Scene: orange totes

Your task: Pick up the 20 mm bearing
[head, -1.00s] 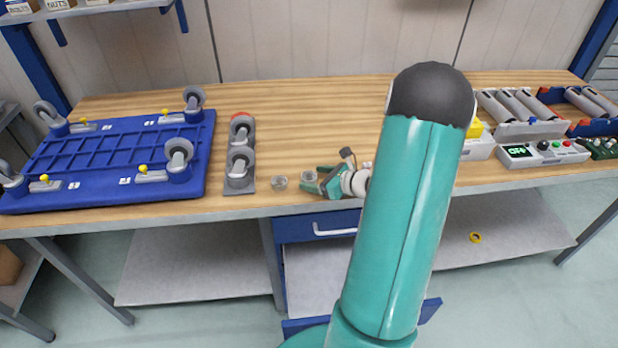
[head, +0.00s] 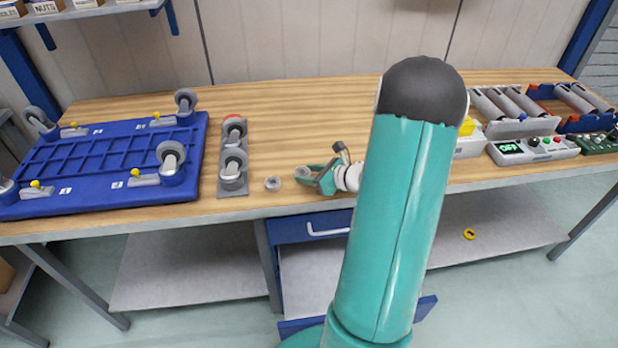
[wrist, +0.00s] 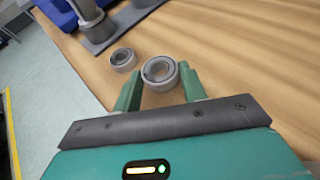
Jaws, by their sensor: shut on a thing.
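Two grey ring-shaped bearings show near the front edge of the bench. One bearing (wrist: 160,72) is between the fingers of my gripper (wrist: 160,77), which is shut on it. This held bearing also shows in the head view (head: 303,172) at the left end of my gripper (head: 313,178). It looks slightly raised, but I cannot tell its exact gap from the wood. The other bearing (head: 272,184) stands on the wood to its left, apart from my fingers; it also shows in the wrist view (wrist: 123,59). No size marking is readable on either.
A grey holder with two casters (head: 233,165) stands left of the bearings. A blue dolly frame (head: 110,160) with casters fills the bench's left. A control box (head: 533,150) and rollers (head: 505,103) are at right. The wood behind the bearings is clear.

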